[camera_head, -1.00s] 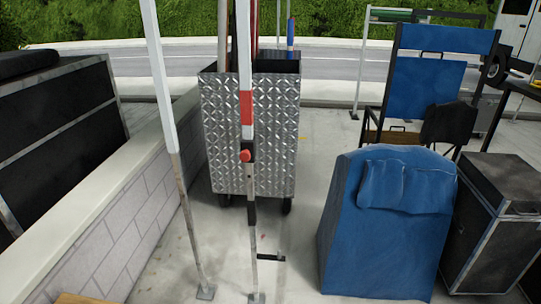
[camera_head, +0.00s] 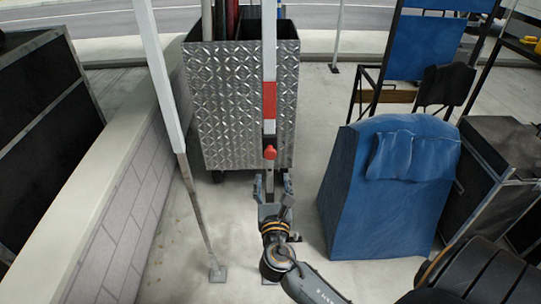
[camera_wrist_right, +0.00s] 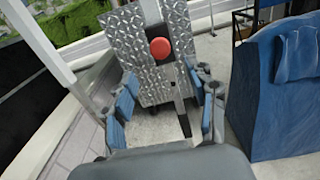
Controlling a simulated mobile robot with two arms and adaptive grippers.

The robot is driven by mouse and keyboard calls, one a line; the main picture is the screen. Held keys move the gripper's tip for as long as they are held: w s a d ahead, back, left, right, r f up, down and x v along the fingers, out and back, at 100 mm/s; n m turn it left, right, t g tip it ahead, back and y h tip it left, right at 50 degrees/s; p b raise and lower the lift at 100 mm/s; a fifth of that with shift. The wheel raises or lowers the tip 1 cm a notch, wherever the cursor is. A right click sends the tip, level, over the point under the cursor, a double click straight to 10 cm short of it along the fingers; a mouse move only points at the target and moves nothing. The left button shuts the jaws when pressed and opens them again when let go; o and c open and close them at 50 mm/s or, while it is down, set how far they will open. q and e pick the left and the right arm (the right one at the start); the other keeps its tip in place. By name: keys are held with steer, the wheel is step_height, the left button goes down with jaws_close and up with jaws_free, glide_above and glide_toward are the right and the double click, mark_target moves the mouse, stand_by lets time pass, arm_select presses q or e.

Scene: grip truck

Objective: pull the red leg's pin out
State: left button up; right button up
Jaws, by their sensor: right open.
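The leg with the red band (camera_head: 269,98) stands upright in front of the metal cart in the head view. Its pin has a round red knob (camera_head: 270,152), just below the band and a black collar. The knob also shows large in the right wrist view (camera_wrist_right: 160,48), above and between the finger tips. My right gripper (camera_head: 273,181) is open and empty, just below the knob, with a finger to each side of the leg. It also shows in the right wrist view (camera_wrist_right: 163,84). The knob is apart from the fingers. The leg's lower part is hidden behind the gripper. My left gripper is not in view.
A second pale leg (camera_head: 167,90) leans left of the red one. The diamond-plate cart (camera_head: 225,105) stands close behind. A low block wall (camera_head: 115,205) runs on the left. A blue covered object (camera_head: 385,215) and a black case (camera_head: 500,170) stand on the right.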

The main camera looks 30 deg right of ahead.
mark_target(270, 155)
steer(key=p+x, duration=0.1)
steer(key=x, duration=0.9)
steer(key=shift+a+f, duration=0.1)
steer(key=shift+a, duration=0.05)
steer(key=shift+c, duration=0.4)
jaws_close()
